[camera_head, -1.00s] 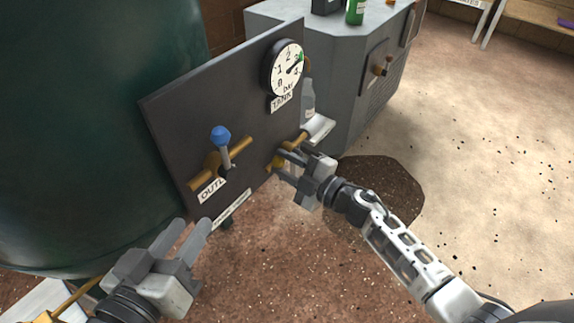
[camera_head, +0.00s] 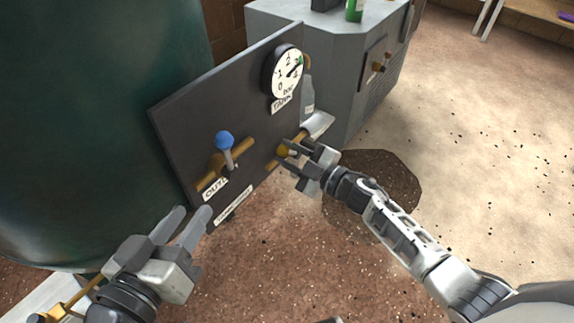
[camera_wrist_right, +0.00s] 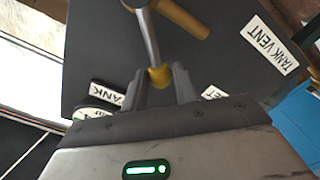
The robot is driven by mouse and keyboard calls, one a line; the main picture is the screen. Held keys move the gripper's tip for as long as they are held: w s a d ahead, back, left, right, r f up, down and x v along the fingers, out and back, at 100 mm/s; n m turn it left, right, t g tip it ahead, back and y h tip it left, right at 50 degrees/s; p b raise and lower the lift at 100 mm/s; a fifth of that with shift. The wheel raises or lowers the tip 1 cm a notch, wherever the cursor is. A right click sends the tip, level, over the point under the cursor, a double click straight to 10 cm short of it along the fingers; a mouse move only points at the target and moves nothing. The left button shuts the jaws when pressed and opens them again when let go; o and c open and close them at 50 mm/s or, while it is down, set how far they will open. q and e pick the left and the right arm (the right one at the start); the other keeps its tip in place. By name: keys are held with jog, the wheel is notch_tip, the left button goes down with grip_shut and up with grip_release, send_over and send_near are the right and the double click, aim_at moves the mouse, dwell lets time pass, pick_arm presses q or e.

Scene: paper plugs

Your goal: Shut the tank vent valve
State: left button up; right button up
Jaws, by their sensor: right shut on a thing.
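The tank vent valve's brass pipe (camera_head: 298,138) is on the lower right of the dark panel (camera_head: 178,124), partly hidden behind my right gripper. In the right wrist view its grey lever (camera_wrist_right: 149,38) ends in a yellow knob (camera_wrist_right: 160,77), set at an angle to the pipe (camera_wrist_right: 184,17). The "TANK VENT" label (camera_wrist_right: 270,45) is beside it. My right gripper (camera_head: 286,156) is shut on the yellow knob, with a finger on either side. My left gripper (camera_head: 193,219) is open and empty, below the panel's lower left.
A blue-knobbed outlet valve (camera_head: 224,140) is left of the vent valve on the same panel. A gauge (camera_head: 286,72) is above. A green tank (camera_head: 85,125) stands behind the panel. A grey cabinet (camera_head: 330,55) is at the back. Open ground lies right.

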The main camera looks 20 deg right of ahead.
jog(key=m+p, duration=0.1)
jog(key=w+d+r+m+p, duration=0.1)
jog(key=m, duration=0.1)
jog(key=shift+w+d+r+p, duration=0.1)
jog(key=shift+d+p, duration=0.15)
jog(key=shift+p, duration=0.1)
jog(key=shift+w+d+r+m+p, duration=0.2)
jog(key=shift+w+d+m+p, duration=0.2)
jog(key=shift+m, duration=0.35)
jog(key=shift+w+d+r+m+p, duration=0.25)
jog(key=shift+d+m+p, duration=0.15)
jog(key=shift+m, duration=0.35)
jog(key=shift+d, duration=0.15)
